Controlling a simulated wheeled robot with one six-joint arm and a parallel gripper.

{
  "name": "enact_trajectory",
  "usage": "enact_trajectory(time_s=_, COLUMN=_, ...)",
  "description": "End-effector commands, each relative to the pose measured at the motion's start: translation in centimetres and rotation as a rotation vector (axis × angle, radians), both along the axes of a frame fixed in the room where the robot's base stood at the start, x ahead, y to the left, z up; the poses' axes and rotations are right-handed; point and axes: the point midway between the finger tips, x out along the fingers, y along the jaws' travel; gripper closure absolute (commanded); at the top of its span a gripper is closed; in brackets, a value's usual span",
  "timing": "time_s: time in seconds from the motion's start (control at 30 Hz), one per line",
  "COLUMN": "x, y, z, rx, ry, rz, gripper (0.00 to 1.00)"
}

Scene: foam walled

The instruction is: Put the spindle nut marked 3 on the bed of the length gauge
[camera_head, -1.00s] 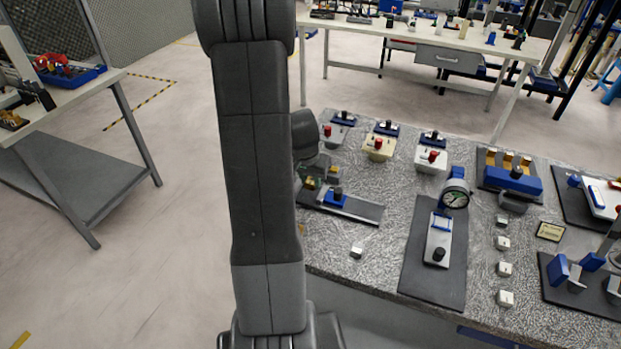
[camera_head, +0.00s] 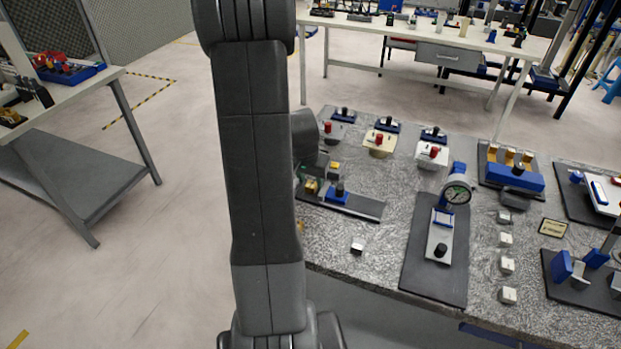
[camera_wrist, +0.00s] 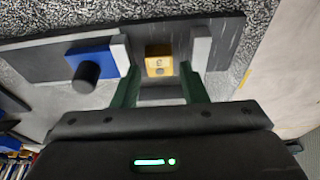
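A yellow block (camera_wrist: 159,64), which I take for the spindle nut, is between my fingers over the dark plate in the wrist view. A small mark shows on it, too blurred to read. My gripper (camera_wrist: 160,75) is open, its green fingers on either side of the block with gaps visible. The dark plate (camera_wrist: 45,60), likely the length gauge's base, carries a blue slide with a black knob (camera_wrist: 88,72). The plate also shows in the head view (camera_head: 362,207), with a yellow block (camera_head: 311,187) at its left end. I cannot tell whether the block rests on the bed.
Three red-knobbed fixtures (camera_head: 380,142) stand behind. My arm hides the table's left part.

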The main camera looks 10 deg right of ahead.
Motion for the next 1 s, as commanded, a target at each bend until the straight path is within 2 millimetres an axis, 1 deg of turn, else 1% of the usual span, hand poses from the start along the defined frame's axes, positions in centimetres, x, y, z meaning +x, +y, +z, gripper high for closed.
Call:
enact_trajectory(time_s=0.3, x=0.0, y=0.0, z=0.2, rx=-0.001, ry=0.001, rz=0.0, gripper=0.52)
enact_trajectory(time_s=0.57, x=-0.1, y=0.1, z=2.1, rx=-0.001, ry=-0.004, rz=0.0, gripper=0.52)
enact_trajectory(time_s=1.0, x=-1.8, y=1.2, z=9.4, rx=-0.001, ry=-0.005, rz=0.0, gripper=0.52)
